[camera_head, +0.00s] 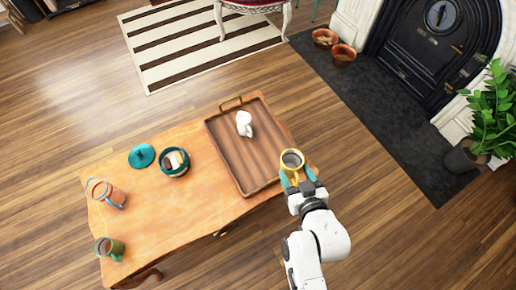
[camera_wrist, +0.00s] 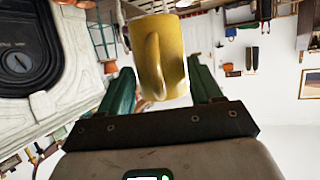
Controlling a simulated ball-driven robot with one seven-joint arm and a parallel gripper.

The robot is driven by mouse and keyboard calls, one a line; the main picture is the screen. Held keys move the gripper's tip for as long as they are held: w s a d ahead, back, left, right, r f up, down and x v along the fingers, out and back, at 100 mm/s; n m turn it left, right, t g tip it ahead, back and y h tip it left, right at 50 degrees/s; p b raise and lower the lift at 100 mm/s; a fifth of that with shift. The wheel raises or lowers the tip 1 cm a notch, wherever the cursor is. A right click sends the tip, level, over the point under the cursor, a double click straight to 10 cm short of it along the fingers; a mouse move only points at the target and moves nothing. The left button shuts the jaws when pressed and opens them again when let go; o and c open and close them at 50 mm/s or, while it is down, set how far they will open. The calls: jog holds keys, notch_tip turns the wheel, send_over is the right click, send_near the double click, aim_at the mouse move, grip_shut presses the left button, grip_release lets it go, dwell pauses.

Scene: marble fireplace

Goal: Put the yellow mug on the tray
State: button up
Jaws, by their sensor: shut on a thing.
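The yellow mug (camera_head: 283,163) is in my gripper (camera_head: 299,176), by the tray's lower right edge in the head view. It looks upright there, its dark inside showing. In the wrist view the yellow mug (camera_wrist: 172,62) is between the two teal fingers of my gripper (camera_wrist: 160,88), its handle facing the camera. The wooden tray (camera_head: 228,152) lies on the wooden table, with a handle at its far end. A white object (camera_head: 244,122), perhaps a figurine or cup, stands on the tray's far part. I cannot tell how high the mug is.
On the wooden table (camera_head: 150,215) left of the tray are a teal lid (camera_head: 142,156), a teal bowl (camera_head: 175,170) with things in it, a reddish glass mug (camera_head: 101,193) and a green mug (camera_head: 110,249). The tray's near part is bare. A fireplace (camera_head: 425,45) and plant (camera_head: 492,115) stand right.

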jog(key=s+a+f+n+g+y+b, duration=0.1)
jog(key=a+f+n+y+b, duration=0.15)
jog(key=a, duration=0.25)
jog(key=s+a+f+n+y+b, duration=0.1)
jog(key=a+f+b, duration=0.3)
jog(key=a, duration=0.2)
jog(key=shift+m, duration=0.25)
jog(key=shift+w+d+f+b, duration=0.15)
jog(key=shift+w+f+b, duration=1.2)
jog(key=shift+w+f, duration=2.1)
jog(key=shift+w+d+f+b, duration=0.1)
jog(key=shift+w+f+b, duration=1.2)
jog(key=shift+w+f, duration=2.1)
jog(key=shift+w+r, duration=0.2)
jog(key=shift+w, duration=0.05)
jog(key=shift+f, duration=0.1)
jog(key=o, duration=1.3)
